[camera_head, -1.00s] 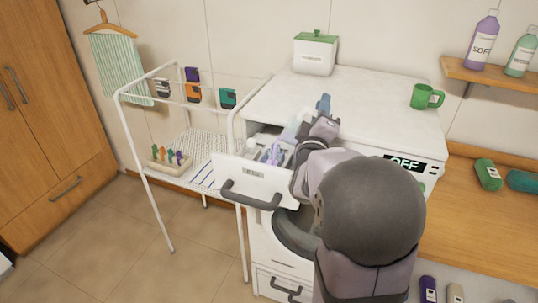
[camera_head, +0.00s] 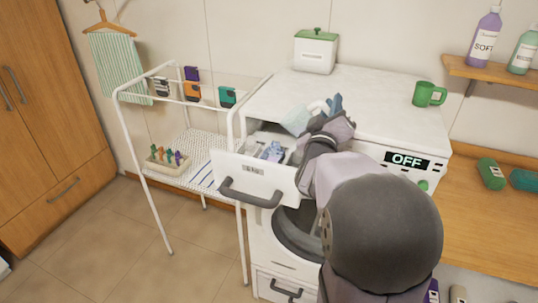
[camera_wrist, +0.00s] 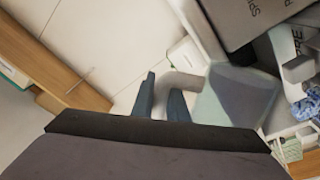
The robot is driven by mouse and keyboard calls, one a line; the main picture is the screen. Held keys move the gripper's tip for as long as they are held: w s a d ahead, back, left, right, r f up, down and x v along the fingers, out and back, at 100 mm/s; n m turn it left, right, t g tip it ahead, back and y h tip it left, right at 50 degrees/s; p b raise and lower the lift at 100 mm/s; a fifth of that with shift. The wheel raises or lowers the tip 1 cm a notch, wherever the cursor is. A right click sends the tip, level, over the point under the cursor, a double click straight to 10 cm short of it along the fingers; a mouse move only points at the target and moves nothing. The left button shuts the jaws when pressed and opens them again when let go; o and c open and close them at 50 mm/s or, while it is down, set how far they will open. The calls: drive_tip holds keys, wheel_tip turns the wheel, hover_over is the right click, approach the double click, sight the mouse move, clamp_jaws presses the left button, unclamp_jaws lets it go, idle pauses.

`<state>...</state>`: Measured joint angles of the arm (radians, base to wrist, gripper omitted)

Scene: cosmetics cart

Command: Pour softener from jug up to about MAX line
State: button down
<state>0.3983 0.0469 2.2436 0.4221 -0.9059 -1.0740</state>
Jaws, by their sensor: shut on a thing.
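The pale translucent jug (camera_head: 294,121) is held above the back right of the open detergent drawer (camera_head: 228,165), by the washer's top edge. My gripper (camera_head: 334,104) is shut on the jug's handle; in the wrist view the blue fingers (camera_wrist: 160,98) are around the handle and the jug body (camera_wrist: 236,96) is blurred and looks tilted. The drawer holds a blue piece (camera_head: 272,152) in its compartments. The MAX line and the liquid level cannot be made out.
A white box with green lid (camera_head: 315,54) and a green mug (camera_head: 427,95) stand on the washer top (camera_head: 375,88). A drying rack (camera_head: 150,100) stands left of the drawer. A SOFT bottle (camera_head: 485,40) stands on the wall shelf.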

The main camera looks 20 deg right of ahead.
drive_tip(key=shift+s+d+f+m+g+b, duration=0.15)
drive_tip(key=shift+s+d+f+m+b, duration=0.15)
drive_tip(key=shift+d+f+m+b, duration=0.25)
drive_tip(key=shift+s+d+f+m+g+b, duration=0.15)
drive_tip(key=shift+s+d+f+m+b, duration=0.2)
drive_tip(key=shift+m+b, duration=0.4)
drive_tip(key=shift+w+a, duration=0.1)
drive_tip(key=shift+a, duration=0.05)
drive_tip(key=d+f+m+b, duration=0.1)
drive_tip(key=b, duration=0.1)
drive_tip(key=s+d+f+m+b, duration=0.1)
drive_tip(key=f, duration=0.1)
drive_tip(key=shift+s+m+b, duration=0.2)
drive_tip(key=shift+m+b, duration=0.15)
drive_tip(key=shift+m, duration=0.05)
drive_tip(key=shift+s+d+r+m+g, duration=0.2)
drive_tip(key=shift+d+m+g, duration=0.1)
drive_tip(key=shift+m+g, duration=0.15)
drive_tip(key=shift+s+d+f+m+b, duration=0.1)
drive_tip(key=shift+s+d+m+b, duration=0.2)
drive_tip(key=shift+m, duration=0.5)
drive_tip(key=shift+s+d+f+m+b, duration=0.1)
drive_tip(key=shift+d+m+b, duration=0.3)
drive_tip(key=shift+m, duration=0.35)
